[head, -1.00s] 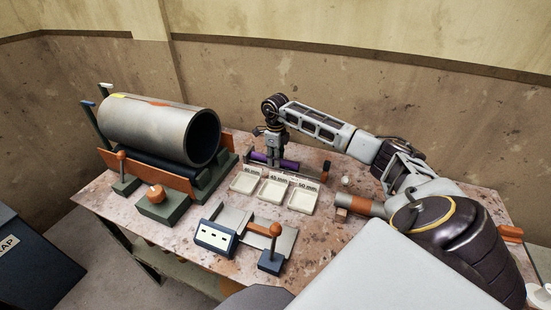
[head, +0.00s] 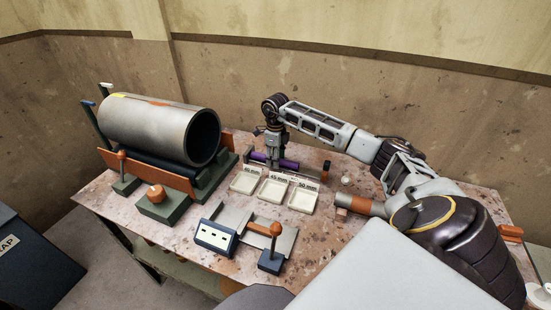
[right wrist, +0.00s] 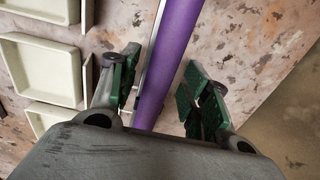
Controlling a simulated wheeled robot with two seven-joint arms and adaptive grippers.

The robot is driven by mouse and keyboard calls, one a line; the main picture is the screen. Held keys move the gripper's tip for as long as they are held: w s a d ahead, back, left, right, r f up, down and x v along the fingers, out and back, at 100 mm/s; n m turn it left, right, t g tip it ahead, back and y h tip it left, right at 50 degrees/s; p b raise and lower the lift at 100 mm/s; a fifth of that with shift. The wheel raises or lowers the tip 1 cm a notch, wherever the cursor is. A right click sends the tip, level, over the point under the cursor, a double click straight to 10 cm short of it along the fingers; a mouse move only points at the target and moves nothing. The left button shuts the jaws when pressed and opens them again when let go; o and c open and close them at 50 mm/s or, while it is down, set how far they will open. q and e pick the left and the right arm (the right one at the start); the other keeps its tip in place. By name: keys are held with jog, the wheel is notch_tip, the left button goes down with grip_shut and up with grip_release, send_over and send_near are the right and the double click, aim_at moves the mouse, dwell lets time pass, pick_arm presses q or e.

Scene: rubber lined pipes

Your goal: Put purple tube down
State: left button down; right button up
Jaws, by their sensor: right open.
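The purple tube (head: 287,163) lies level behind the labelled trays, at the rack's place near the table's back edge. In the right wrist view the purple tube (right wrist: 171,58) runs between my right gripper's fingers, with gaps on both sides. My right gripper (head: 273,156) points down over the tube; it also shows in the right wrist view (right wrist: 158,92), open around the tube with green finger pads. My left gripper is not in view.
Three shallow trays (head: 272,189) marked by size stand just in front of the tube. A large grey pipe (head: 150,127) rests on a roller stand at left. A device with a screen (head: 216,238) and a orange-knobbed lever (head: 275,232) stand at the front.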

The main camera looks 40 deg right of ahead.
notch_tip(320, 180, up, 12)
dwell(0.7)
dwell(0.4)
